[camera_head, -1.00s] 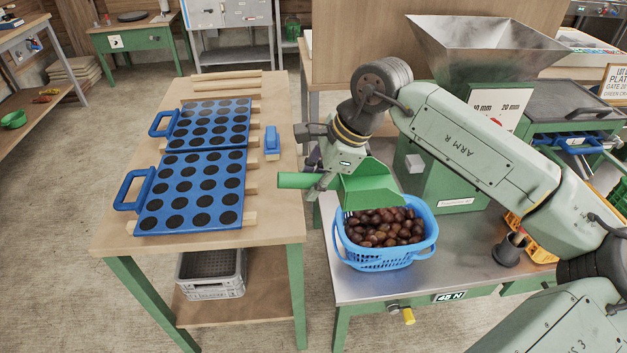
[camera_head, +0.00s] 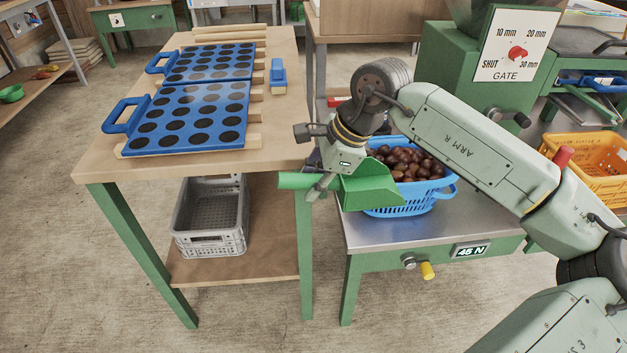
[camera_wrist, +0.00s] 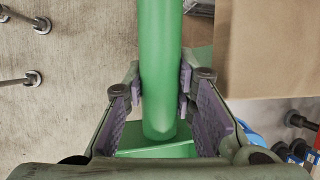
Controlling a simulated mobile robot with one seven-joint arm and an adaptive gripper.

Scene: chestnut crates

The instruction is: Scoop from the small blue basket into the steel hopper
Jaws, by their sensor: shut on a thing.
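My gripper (camera_head: 318,182) is shut on the green handle of a scoop (camera_head: 368,190); the wrist view shows the handle (camera_wrist: 160,70) between the two padded fingers (camera_wrist: 160,105). The scoop's green pan is at the front left of the small blue basket (camera_head: 408,208) and overlaps it in the head view. I cannot tell whether they touch, or whether the pan holds anything. The basket holds many brown chestnuts (camera_head: 412,166) and stands on a steel-topped bench (camera_head: 420,232). The steel hopper is almost wholly above the head view; its green machine body (camera_head: 450,70) shows.
A wooden table (camera_head: 140,170) with blue hole plates (camera_head: 185,118) stands left, a grey crate (camera_head: 212,215) on its lower shelf. A gate plate (camera_head: 515,45) fronts the machine. An orange crate (camera_head: 590,165) is at right. Open floor lies in front.

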